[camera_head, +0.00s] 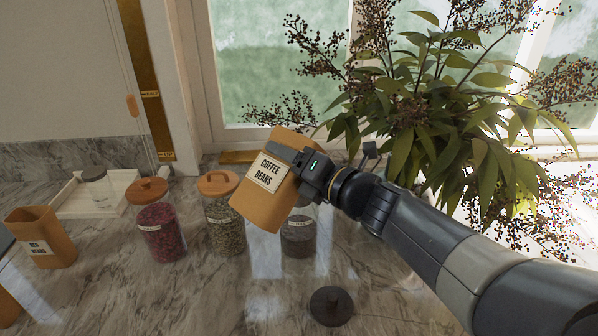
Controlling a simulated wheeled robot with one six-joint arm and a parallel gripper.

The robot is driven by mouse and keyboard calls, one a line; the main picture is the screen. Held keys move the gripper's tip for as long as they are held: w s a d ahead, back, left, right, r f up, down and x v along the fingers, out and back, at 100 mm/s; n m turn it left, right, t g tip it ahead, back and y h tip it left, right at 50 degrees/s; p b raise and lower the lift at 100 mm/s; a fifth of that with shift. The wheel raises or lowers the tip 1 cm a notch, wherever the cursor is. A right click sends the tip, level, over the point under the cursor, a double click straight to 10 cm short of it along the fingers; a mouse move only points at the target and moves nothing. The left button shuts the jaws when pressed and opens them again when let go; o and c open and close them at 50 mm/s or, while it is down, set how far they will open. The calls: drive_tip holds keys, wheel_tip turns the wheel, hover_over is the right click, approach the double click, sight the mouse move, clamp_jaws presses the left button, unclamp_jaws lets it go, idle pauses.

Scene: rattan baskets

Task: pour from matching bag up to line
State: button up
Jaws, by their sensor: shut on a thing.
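My gripper (300,165) is shut on an orange bag (262,208) labelled "COFFEE BEANS". The bag is held tilted above the counter, and its opening is not clearly visible. Behind and below it stands a glass jar (298,238) with dark contents and a small label. The bag and gripper hide the jar's top, and I cannot make out its fill line. I see no beans falling.
A lidded jar of red beans (161,230) and a lidded jar of greenish contents (225,225) stand left of the dark jar. An orange bag (42,238) stands far left. A white tray (72,200) holds a small jar (99,187). A leafy plant (440,110) crowds the right.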

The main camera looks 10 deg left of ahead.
drive_tip(key=shift+f+m, duration=1.15)
drive_tip(key=shift+m, duration=0.25)
idle(0.7)
drive_tip(key=shift+w+r+m+p, duration=0.1)
drive_tip(key=shift+r+m+p, duration=0.3)
drive_tip(key=shift+m+p, duration=0.55)
idle(0.4)
drive_tip(key=shift+w+d+f+m+p, duration=0.45)
drive_tip(key=shift+w+m+p, duration=0.25)
drive_tip(key=shift+p, duration=0.4)
drive_tip(key=shift+w+d+r+m+p, duration=0.1)
drive_tip(key=shift+r+m+p, duration=0.25)
drive_tip(key=shift+m+p, duration=0.85)
idle(2.2)
